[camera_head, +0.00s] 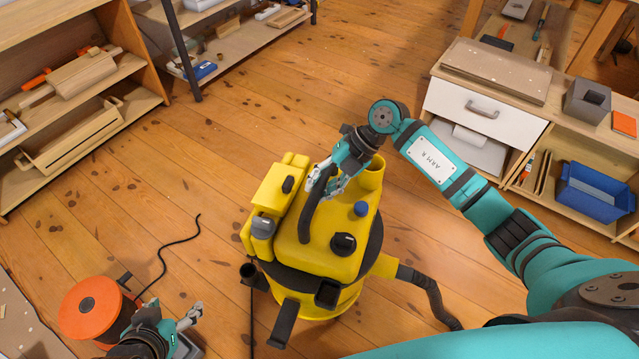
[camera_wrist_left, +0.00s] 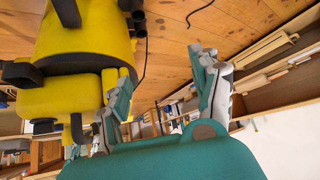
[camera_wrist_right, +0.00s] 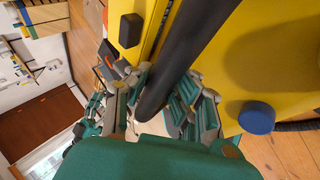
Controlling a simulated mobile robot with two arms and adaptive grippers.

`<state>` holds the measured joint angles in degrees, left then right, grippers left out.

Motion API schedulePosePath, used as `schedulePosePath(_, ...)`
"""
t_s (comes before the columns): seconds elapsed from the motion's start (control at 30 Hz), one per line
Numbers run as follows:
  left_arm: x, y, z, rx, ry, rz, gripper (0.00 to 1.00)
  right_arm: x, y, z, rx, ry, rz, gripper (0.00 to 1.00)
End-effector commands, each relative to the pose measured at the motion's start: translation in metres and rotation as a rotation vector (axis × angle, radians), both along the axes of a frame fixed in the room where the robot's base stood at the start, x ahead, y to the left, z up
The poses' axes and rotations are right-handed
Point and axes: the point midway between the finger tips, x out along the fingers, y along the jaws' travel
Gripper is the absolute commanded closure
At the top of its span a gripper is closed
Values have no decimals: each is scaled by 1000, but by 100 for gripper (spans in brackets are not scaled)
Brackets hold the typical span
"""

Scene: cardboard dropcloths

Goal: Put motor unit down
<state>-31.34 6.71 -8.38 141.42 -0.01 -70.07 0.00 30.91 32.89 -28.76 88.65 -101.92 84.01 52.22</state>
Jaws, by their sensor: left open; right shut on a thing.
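The yellow motor unit (camera_head: 298,222) is the top part of a yellow and black vacuum-like machine, with a black curved handle (camera_head: 309,209), a black knob and a blue cap. It sits over a yellow drum (camera_head: 312,303) on the wooden floor; I cannot tell whether it rests fully on the drum. My right gripper (camera_head: 328,187) is shut on the handle; the dark bar (camera_wrist_right: 178,60) passes between its fingers in the right wrist view. My left gripper (camera_head: 191,318) is open and empty at the lower left, apart from the machine. The left wrist view shows its spread fingers (camera_wrist_left: 165,95).
An orange cable reel (camera_head: 92,305) stands at the lower left, its black cable running over the floor. A dark hose (camera_head: 428,291) leaves the drum at right. Shelves (camera_head: 75,90) stand at left, a drawer cabinet (camera_head: 480,115) at right. The floor behind the machine is clear.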

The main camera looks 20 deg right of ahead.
Motion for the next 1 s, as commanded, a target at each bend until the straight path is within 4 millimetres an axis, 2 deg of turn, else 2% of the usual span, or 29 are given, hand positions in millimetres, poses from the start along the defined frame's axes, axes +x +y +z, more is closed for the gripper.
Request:
schedulePosePath(0.03, 0, 0, 1, 0, 0, 0, 36, 3, 2, 8, 12, -13, -1, 100)
schedulePosePath(0.17, 2, -1, 2, -2, -11, 0, 36, 3, 2, 5, 12, -13, 0, 100)
schedulePosePath(0.2, 3, -1, 1, -4, -16, -1, 36, 0, 0, -3, 0, 1, 1, 79)
schedulePosePath(0.37, 3, -1, 2, -4, -16, -1, 36, 0, 0, -2, 1, -1, 0, 58)
schedulePosePath(0.73, 0, 0, 1, -1, 1, -1, 36, 0, -2, 3, 0, -1, -1, 57)
schedulePosePath(0.87, -19, 7, -7, 22, 100, 8, 36, 0, -14, 17, -4, -2, -2, 57)
schedulePosePath(1.0, -47, 16, -15, 51, 238, 21, 36, 0, -33, 41, -4, -3, -2, 57)
